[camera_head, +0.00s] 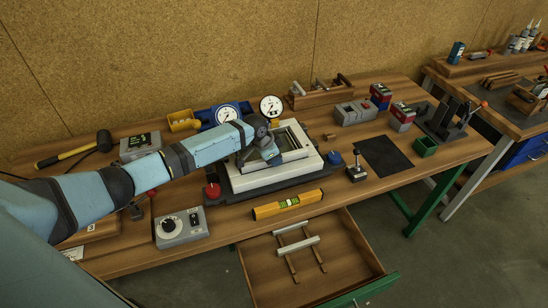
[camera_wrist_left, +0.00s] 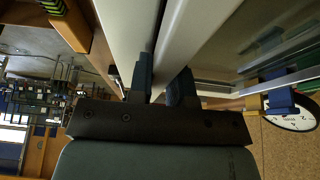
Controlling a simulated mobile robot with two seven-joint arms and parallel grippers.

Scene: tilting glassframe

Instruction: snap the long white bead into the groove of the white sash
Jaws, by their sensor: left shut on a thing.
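The white sash (camera_head: 272,180) lies on a dark base in the middle of the workbench, with its glass pane inside the frame. My left gripper (camera_head: 266,155) reaches down over the sash from the left. In the left wrist view, my left gripper (camera_wrist_left: 163,85) is shut on the long white bead (camera_wrist_left: 182,28), which runs away between the fingers. A broad white sash member (camera_wrist_left: 122,25) runs alongside the bead. Whether the bead touches the groove cannot be told. My right gripper is not in view.
A yellow level (camera_head: 287,204) lies in front of the sash. Below, an open drawer (camera_head: 345,245) holds two wooden rails with pale bars across them. Dial gauges (camera_head: 271,107) stand behind the sash. A grey control box (camera_head: 181,228) stands at front left. A black mat (camera_head: 383,155) lies to the right.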

